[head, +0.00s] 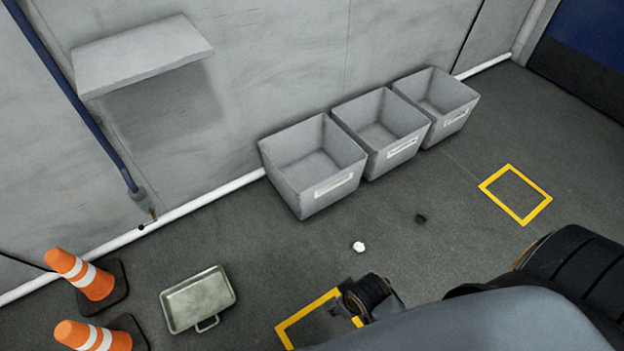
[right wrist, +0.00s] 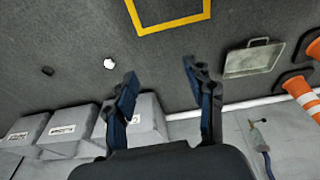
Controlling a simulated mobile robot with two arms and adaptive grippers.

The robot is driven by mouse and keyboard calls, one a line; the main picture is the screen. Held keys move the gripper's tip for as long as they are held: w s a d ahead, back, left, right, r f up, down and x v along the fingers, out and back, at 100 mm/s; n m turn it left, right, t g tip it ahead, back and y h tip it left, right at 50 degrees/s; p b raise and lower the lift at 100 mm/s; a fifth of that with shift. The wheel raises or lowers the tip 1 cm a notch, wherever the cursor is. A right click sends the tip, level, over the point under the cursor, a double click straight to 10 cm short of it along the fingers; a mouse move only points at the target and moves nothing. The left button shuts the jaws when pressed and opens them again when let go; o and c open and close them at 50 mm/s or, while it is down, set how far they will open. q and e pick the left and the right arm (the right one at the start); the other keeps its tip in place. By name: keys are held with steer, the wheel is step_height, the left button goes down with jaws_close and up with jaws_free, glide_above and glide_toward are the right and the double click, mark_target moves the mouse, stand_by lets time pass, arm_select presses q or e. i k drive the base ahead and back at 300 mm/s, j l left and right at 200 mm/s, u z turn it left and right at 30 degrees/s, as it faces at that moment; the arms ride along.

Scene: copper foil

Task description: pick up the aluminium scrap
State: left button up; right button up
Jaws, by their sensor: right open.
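A small, pale, crumpled piece (head: 358,246), which looks like the aluminium scrap, lies on the dark floor in front of the grey bins. It also shows in the right wrist view (right wrist: 109,63), left of the fingers. My right gripper (right wrist: 159,72) is open, with nothing between its two blue-black fingers. The scrap lies outside the fingers and is not touched. In the head view my right arm covers the lower right, and the fingers are not clear there. My left gripper is in neither view.
Three open grey bins (head: 283,187) stand along the wall. A small dark lump (head: 420,218) lies right of the scrap. A metal tray (head: 170,311) and striped cones (head: 88,277) stand at the lower left. Yellow floor squares (head: 547,207) are marked.

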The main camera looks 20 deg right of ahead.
mark_target(420, 220)
steer(key=z, duration=1.85)
